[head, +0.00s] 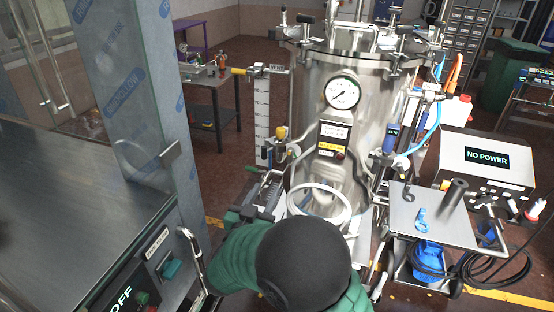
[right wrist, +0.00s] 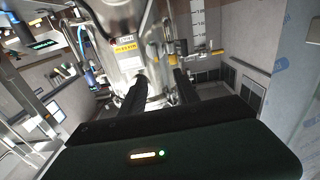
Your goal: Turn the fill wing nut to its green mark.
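A steel tank (head: 345,140) stands in the middle of the head view with a gauge and labels. A small valve with a yellow knob (head: 281,132) sits at its left side, by a white scale (head: 262,115). I cannot tell which fitting is the fill wing nut, and no green mark is readable. My right gripper (head: 268,182) is below the yellow-knobbed valve, apart from it, partly hidden by my arm. In the right wrist view its two dark fingers (right wrist: 160,88) are spread with nothing visible between them, pointing toward the tank. My left gripper is not in view.
A steel counter (head: 70,200) and a wrapped column (head: 140,100) stand at the left. A small shelf (head: 430,215) and a "NO POWER" box (head: 487,158) are at the right.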

